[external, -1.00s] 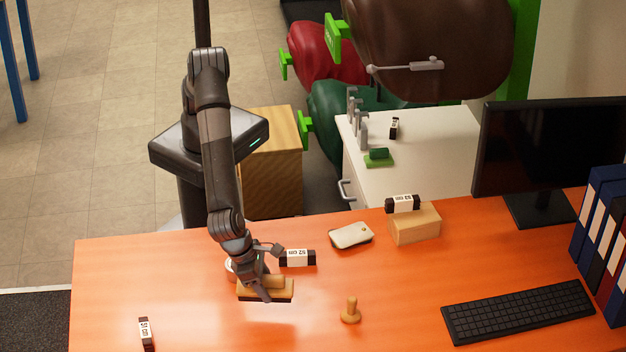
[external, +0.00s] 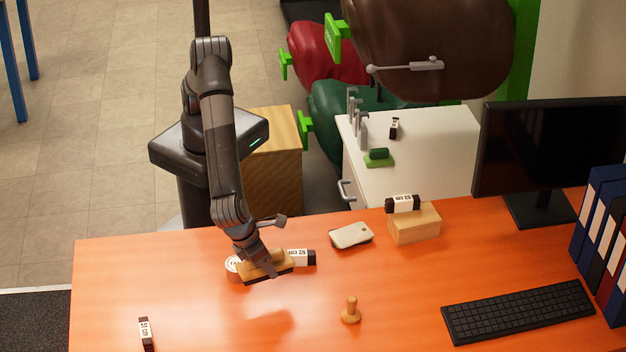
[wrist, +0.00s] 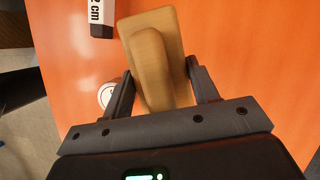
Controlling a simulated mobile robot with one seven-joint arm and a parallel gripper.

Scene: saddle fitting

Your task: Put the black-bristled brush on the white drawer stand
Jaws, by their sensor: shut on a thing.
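The brush (external: 281,267) has a tan wooden back and handle with a dark underside. My gripper (external: 266,259) is shut on its handle and holds it above the orange desk, slightly tilted. In the wrist view the brush (wrist: 155,55) lies between both fingers (wrist: 160,85), its bristles hidden beneath. The white drawer stand (external: 433,125) is beyond the desk at the back. A green brush-like block (external: 378,157), grey upright bottles or tools (external: 358,118) and a small black-and-white block (external: 394,128) are on its top.
On the orange desk (external: 230,320) are a round tin (external: 233,265), labelled black blocks (external: 302,257), a pale pad (external: 351,235), a wooden block (external: 415,224), a wooden stamp (external: 351,312) and a keyboard (external: 517,311). A monitor (external: 535,150) stands right. The stand's right top is clear.

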